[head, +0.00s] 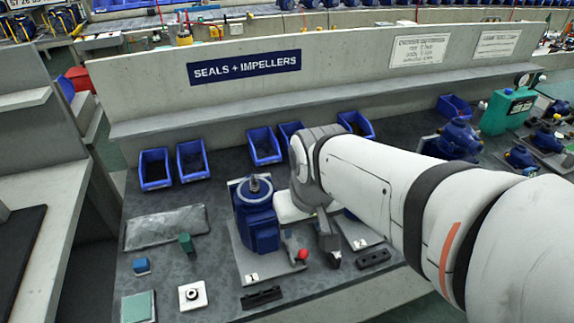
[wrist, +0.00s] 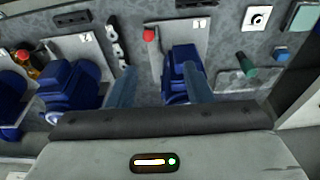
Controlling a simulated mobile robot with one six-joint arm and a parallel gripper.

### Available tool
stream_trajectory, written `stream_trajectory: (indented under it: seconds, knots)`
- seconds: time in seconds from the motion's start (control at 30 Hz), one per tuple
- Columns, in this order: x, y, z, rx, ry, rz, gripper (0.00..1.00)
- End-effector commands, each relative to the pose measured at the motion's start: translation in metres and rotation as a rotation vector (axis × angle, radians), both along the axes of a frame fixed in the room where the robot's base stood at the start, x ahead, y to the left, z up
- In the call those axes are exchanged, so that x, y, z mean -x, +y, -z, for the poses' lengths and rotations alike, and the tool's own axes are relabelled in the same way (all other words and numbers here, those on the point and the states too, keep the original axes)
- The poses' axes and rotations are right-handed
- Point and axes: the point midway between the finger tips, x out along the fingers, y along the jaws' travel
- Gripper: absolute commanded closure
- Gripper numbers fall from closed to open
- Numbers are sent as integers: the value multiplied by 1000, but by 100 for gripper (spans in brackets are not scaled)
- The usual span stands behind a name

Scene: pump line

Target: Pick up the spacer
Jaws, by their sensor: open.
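No part is labelled as the spacer, so I cannot tell for sure which one it is. A dark ring on a white square plate (head: 192,295) lies at the front of the bench; it also shows in the wrist view (wrist: 257,18). My gripper (head: 326,250) is above the bench, right of the pump at plate 1. In the wrist view my gripper (wrist: 159,68) is open, with nothing held.
The blue pump (head: 255,215) with a red-knobbed lever (head: 302,254) stands beside my gripper. Blue bins (head: 155,170) line the back below the wall. A grey mat (head: 165,228), a green pad (head: 138,308) and black slotted blocks (head: 262,297) lie around. My arm hides the middle right.

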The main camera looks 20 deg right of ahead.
Motion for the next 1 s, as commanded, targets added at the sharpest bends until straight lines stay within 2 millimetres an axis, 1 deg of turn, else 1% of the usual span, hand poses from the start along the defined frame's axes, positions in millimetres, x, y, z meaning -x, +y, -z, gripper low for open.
stream_trajectory:
  seconds: [0.07,0.17,0.27,0.3,0.4,0.5,0.6,0.7,0.83,1.0]
  knots:
    - [-8,-5,6,3,15,3,48]
    - [-27,-21,19,9,44,10,48]
    - [-51,-40,40,14,85,8,48]
    - [-61,-49,50,15,101,5,48]
    - [-84,-71,75,14,139,-1,48]
    - [-101,-93,101,11,172,-7,48]
    - [-112,-111,122,6,197,-16,48]
    - [-119,-123,136,2,211,-21,48]
    - [-122,-129,148,-1,220,-24,48]
    - [-122,-129,167,-1,222,-26,48]
